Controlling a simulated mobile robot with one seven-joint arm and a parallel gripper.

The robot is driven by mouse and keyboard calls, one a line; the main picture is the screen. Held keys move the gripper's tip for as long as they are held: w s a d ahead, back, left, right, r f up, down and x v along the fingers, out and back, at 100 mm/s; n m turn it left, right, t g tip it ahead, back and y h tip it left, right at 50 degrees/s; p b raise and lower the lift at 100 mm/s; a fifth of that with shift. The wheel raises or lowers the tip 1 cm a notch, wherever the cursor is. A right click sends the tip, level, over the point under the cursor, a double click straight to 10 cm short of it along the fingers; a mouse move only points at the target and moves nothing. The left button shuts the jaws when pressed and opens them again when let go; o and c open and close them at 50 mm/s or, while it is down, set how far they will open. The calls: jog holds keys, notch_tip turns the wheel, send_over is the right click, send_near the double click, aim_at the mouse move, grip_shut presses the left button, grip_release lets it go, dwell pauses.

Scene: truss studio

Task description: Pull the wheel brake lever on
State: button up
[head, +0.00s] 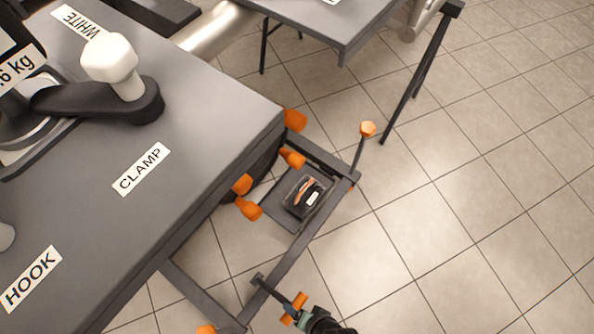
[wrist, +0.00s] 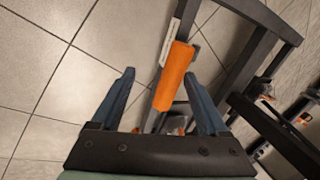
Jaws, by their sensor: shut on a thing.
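The wheel brake lever is a dark bar with an orange grip (head: 299,300), low beside the cart's dark frame at the bottom of the head view. In the wrist view its orange grip (wrist: 174,75) stands between my two blue fingers, with a pale label strip above it. My gripper (head: 293,309) is shut on this grip; in the wrist view the fingers of my gripper (wrist: 158,78) lie on either side of it. The lever's lower pivot is not clearly visible.
A grey table (head: 215,120) with CLAMP and HOOK labels fills the left. Below its edge, the cart frame (head: 300,250) carries several orange knobs and a shelf with a small dark box (head: 303,197). Another orange-tipped post (head: 368,129) stands at the frame's corner. Tiled floor is clear at right.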

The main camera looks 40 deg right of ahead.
jog(key=s+d+r+p, duration=0.1)
jog(key=s+r+p, duration=0.3)
jog(key=s, duration=0.1)
jog(key=shift+d+r, duration=0.25)
jog(key=shift+r, duration=0.15)
jog(key=shift+w, duration=0.1)
dwell(0.5)
jog(key=p+v, duration=0.6)
jog(key=v, duration=0.7)
dwell(0.4)
